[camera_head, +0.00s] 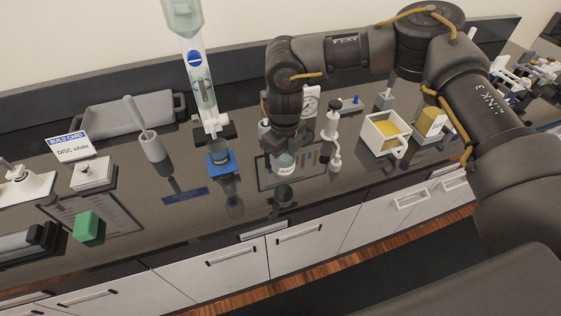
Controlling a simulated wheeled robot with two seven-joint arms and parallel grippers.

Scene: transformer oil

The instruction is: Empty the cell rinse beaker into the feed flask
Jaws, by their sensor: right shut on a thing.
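My right gripper (282,147) reaches down from the right and is shut on a small clear beaker (286,163) with a pale label. The beaker looks roughly upright just above the dark bench; whether it touches the bench is unclear. Its contents cannot be made out. Left of it, a small vessel (219,151) sits on a blue stand (222,168), below a tall clear column (203,90). I cannot tell for certain which vessel is the feed flask. My left gripper is not in view.
A slim white-and-dark fitting (332,135) stands close right of the gripper.

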